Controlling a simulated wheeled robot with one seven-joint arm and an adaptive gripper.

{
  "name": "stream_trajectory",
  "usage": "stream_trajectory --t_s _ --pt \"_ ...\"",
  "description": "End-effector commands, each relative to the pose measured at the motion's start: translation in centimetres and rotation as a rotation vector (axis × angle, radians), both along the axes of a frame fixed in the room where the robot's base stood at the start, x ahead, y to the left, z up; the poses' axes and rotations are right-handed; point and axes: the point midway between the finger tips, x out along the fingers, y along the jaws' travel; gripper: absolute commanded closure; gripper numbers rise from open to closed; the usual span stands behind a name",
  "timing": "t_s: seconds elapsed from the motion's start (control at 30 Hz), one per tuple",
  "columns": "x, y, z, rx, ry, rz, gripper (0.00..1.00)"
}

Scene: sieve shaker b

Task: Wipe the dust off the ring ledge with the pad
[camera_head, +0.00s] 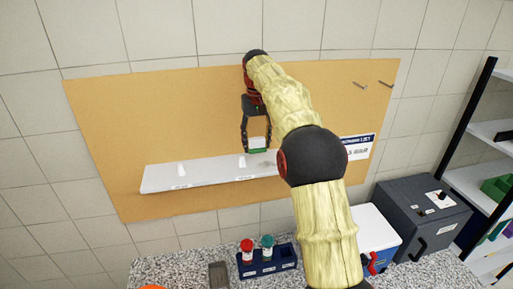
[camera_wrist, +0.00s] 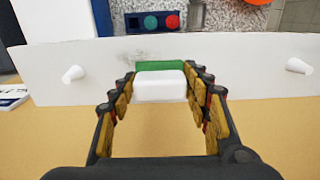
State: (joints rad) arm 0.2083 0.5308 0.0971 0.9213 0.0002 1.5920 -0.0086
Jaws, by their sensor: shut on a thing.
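The ring ledge (camera_head: 212,173) is a long white shelf on the tan board, with small white pegs on it; it also spans the wrist view (camera_wrist: 250,70). A faint grey dust smudge (camera_wrist: 130,57) shows on the ledge, just left of and beyond the pad. My gripper (camera_head: 257,143) is shut on the pad (camera_wrist: 160,87), a white block with a green layer (camera_wrist: 160,66). The pad is at the ledge between two pegs (camera_wrist: 73,74) (camera_wrist: 298,66). I cannot tell whether it touches the ledge. My arm hides the ledge's right end in the head view.
Below the ledge is a speckled counter (camera_head: 200,262) with a blue rack (camera_head: 268,265) holding a red-capped and a green-capped item. A dark grey box (camera_head: 425,215) and a white-lidded blue box (camera_head: 372,232) stand right. Metal pins (camera_head: 360,86) stick out of the board at upper right.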

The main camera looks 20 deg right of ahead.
Motion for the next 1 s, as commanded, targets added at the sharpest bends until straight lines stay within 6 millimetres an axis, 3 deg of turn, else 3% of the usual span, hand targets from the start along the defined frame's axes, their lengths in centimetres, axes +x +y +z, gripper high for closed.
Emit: stream_trajectory --t_s 0.43,0.8,1.0 --pt "0.0 0.0 0.5 0.000 0.000 0.000 0.72" --pt "0.0 0.0 3.1 0.000 0.000 0.000 0.72" --pt "0.0 0.0 3.2 0.000 0.001 0.000 0.72"
